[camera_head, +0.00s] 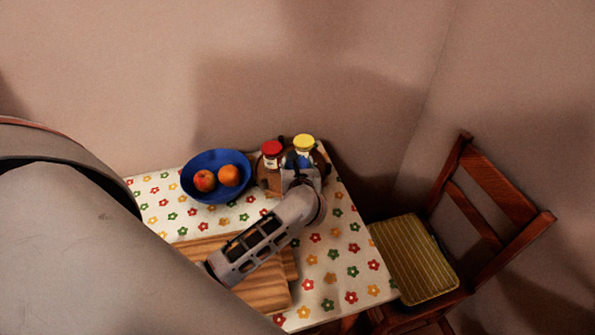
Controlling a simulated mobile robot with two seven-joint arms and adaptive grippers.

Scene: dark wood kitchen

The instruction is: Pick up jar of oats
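Two lidded jars stand close together on a round dark wooden tray (262,182) at the far end of the table. One has a red lid (271,147), the other a yellow lid (304,141). The labels are too small to read, so I cannot tell which holds oats. My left gripper (299,163) is at the tray, in front of the yellow-lidded jar and right of the red-lidded one. It hides the yellow-lidded jar's lower part. Its fingers are too small and covered to show whether they are open or touching a jar. My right gripper is not in view.
A blue bowl (190,188) with fruit, including an apple (204,180) and an orange (229,175), stands left of the tray. A wooden board (270,290) lies on the flowered tablecloth (330,255) below my forearm. A chair (480,200) stands at right. Walls are close behind.

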